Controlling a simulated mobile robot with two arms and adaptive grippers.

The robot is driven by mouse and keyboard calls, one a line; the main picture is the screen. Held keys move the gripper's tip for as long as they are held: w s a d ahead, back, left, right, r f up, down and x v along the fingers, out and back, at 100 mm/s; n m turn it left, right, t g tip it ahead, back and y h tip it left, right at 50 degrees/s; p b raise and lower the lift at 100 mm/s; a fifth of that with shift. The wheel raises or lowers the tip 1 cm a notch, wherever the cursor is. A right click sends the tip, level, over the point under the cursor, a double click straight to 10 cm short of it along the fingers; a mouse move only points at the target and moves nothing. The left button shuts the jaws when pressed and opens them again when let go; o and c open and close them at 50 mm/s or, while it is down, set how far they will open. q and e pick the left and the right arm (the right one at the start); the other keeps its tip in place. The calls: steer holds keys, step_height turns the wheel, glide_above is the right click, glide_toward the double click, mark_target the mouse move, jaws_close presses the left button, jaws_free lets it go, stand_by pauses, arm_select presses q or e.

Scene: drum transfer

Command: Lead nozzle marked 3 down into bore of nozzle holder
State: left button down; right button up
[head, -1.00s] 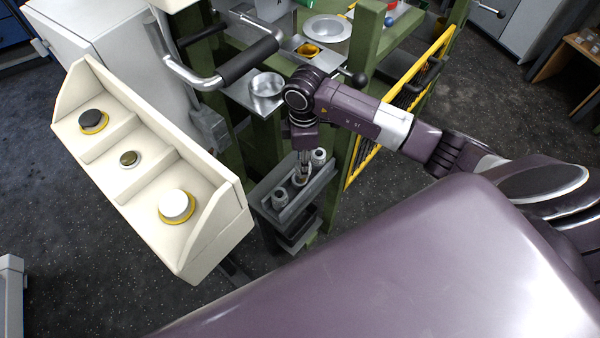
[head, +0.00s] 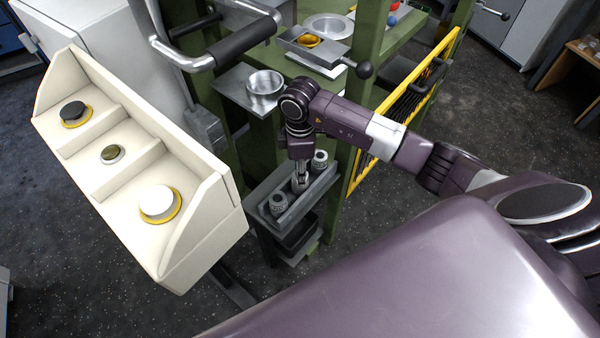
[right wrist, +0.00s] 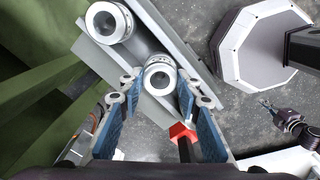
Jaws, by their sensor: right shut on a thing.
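My right gripper (head: 300,181) points down at the middle of the grey nozzle holder (head: 262,216). It is shut on a metal nozzle (right wrist: 160,74), with the blue-padded fingers on either side of it in the right wrist view. The held nozzle is over or in the middle place of the holder; its depth in the bore is hidden. One nozzle (head: 279,204) stands at the near end of the holder and another (head: 320,160) at the far end. I cannot read any marks. A small dark gripper (right wrist: 269,104), apparently my left, shows far off in the right wrist view.
A cream button panel (head: 205,235) stands left of the holder. A green frame (head: 365,90) with a yellow guard (head: 405,110) stands behind. A metal cup (head: 264,84) sits on a plate beyond my gripper. A black-gripped handle (head: 243,46) juts out above.

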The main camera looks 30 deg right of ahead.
steer(key=shift+f, duration=0.15)
steer(key=o, duration=1.2)
steer(key=shift+f+b, duration=0.15)
steer(key=shift+b, duration=0.35)
steer(key=r, duration=0.8)
steer(key=shift+s+d, duration=0.1)
steer(key=shift+d, duration=0.25)
